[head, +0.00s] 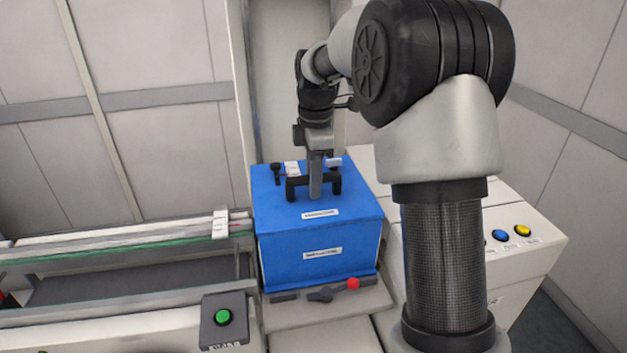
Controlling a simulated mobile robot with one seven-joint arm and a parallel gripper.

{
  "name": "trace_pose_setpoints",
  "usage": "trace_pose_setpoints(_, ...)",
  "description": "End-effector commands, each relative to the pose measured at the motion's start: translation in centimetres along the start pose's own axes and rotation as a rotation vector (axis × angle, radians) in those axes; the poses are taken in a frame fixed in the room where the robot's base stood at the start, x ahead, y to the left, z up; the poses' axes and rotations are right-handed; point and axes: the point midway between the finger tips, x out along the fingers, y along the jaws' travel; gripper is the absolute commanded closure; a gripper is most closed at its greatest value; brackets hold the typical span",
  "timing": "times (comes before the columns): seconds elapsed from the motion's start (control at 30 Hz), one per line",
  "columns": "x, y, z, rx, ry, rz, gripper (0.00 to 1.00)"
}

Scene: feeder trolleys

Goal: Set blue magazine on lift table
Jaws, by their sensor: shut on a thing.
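The blue magazine (318,236) is a box with white labels on its top and front and a black handle on top. It sits upright on the pale lift table (325,312) in the middle of the head view. My gripper (316,190) points down from above and is shut on the black handle of the magazine. The magazine's underside and back are hidden, so I cannot tell whether it rests fully on the table.
A conveyor (120,250) with green strips runs along the left. A green button box (224,320) stands at its near end. A red-knobbed lever (352,284) is in front of the magazine. A white console with blue and yellow buttons (512,234) is at right.

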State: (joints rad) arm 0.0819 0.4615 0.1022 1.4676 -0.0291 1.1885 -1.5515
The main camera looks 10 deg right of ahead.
Motion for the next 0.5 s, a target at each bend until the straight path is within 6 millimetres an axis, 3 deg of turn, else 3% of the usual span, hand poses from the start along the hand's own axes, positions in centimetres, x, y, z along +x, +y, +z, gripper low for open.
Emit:
trace_pose_setpoints(0.17, -0.04, 0.16, 0.00, 0.000, 0.000, 0.008, 1.00)
trace_pose_setpoints(0.2, -0.10, 0.16, 0.00, 0.000, 0.000, 0.008, 0.75)
trace_pose_setpoints(0.3, -0.04, 0.12, 0.00, 0.000, 0.000, 0.006, 0.58)
trace_pose_setpoints(0.5, 0.12, 0.05, 0.00, 0.000, 0.000, 0.003, 0.58)
